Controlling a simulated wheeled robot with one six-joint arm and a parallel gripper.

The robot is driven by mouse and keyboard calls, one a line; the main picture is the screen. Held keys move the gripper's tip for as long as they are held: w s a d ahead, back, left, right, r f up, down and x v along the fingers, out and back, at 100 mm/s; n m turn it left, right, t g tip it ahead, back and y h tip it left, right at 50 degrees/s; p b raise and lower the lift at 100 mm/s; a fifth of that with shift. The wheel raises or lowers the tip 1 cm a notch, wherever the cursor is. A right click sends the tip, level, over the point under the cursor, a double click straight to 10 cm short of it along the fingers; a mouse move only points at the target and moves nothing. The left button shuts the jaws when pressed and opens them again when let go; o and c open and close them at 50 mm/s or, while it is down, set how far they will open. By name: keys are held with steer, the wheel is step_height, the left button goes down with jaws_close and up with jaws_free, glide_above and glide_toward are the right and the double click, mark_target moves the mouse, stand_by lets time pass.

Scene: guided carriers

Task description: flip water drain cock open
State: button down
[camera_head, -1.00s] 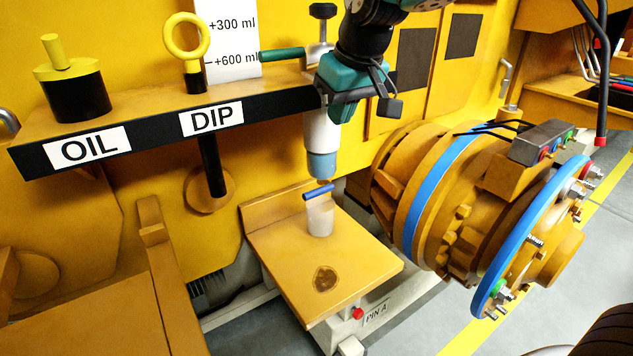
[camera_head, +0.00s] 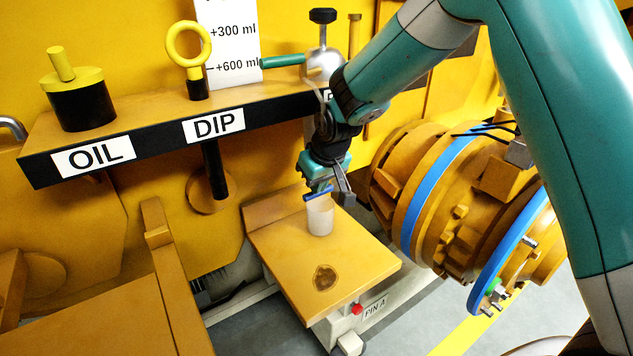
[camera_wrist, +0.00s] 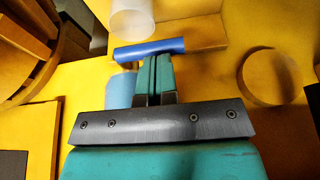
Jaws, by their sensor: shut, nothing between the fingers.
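The drain cock shows as a short blue bar handle (camera_head: 318,194), lying crosswise just above a whitish cup. In the wrist view the blue handle (camera_wrist: 148,48) crosses in front of my fingertips. My gripper (camera_head: 322,186) points down at the handle, with its fingers (camera_wrist: 153,66) shut and nothing between them. The fingertips are at or very near the handle; I cannot tell whether they touch it. The pale blue lower bowl (camera_wrist: 122,88) shows behind the fingers in the wrist view. My arm hides most of the bowl in the head view.
The white cup (camera_head: 320,217) stands on a yellow ledge (camera_head: 280,245) and also shows in the wrist view (camera_wrist: 131,18). A shelf (camera_head: 150,130) with OIL and DIP labels runs at left. A teal lever (camera_head: 283,61) sits above it. A large flanged drum (camera_head: 450,200) stands at right.

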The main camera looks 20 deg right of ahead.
steer(key=shift+w+f, duration=0.1)
steer(key=shift+f, duration=0.3)
